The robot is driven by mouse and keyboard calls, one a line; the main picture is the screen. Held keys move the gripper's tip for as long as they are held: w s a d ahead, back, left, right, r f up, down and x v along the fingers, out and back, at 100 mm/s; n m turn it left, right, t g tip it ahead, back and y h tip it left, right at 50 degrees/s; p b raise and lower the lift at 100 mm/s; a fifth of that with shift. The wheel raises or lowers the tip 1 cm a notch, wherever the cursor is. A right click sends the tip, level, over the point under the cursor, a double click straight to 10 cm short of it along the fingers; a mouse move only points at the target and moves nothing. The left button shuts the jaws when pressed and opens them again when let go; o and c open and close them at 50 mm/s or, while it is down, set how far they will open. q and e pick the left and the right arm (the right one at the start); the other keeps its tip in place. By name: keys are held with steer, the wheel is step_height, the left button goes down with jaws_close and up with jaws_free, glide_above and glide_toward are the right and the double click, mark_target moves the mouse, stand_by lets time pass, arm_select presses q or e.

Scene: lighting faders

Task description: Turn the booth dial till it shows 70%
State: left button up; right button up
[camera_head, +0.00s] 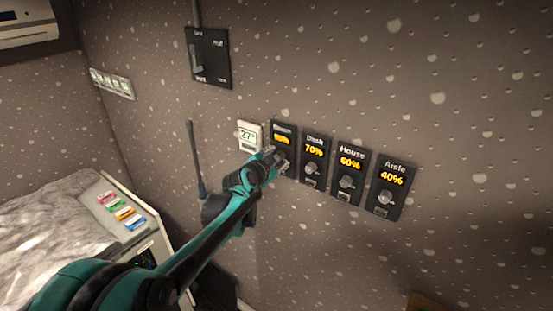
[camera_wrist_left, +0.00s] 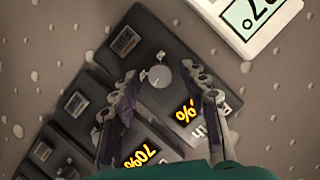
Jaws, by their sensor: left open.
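The booth dial panel (camera_head: 283,129) is the leftmost of a row of black dial panels on the wall. Its label and yellow reading are blurred and partly covered in the head view; the reading looks like 80% or 90%. In the left wrist view its round grey knob (camera_wrist_left: 160,76) shows between my fingers, and only a "%" of its display (camera_wrist_left: 187,111) is clear. My left gripper (camera_head: 277,160) is at this panel, its arm crossing from lower left. In the left wrist view the open gripper (camera_wrist_left: 160,72) has one finger on each side of the knob, with gaps visible.
To the right are the desk dial (camera_head: 314,150) at 70%, house dial (camera_head: 350,170) at 60% and aisle dial (camera_head: 391,186) at 40%. A white thermostat (camera_head: 249,135) sits close on the left. A black switch plate (camera_head: 208,58) is higher up.

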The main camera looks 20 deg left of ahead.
arm_select(q)
jaws_close()
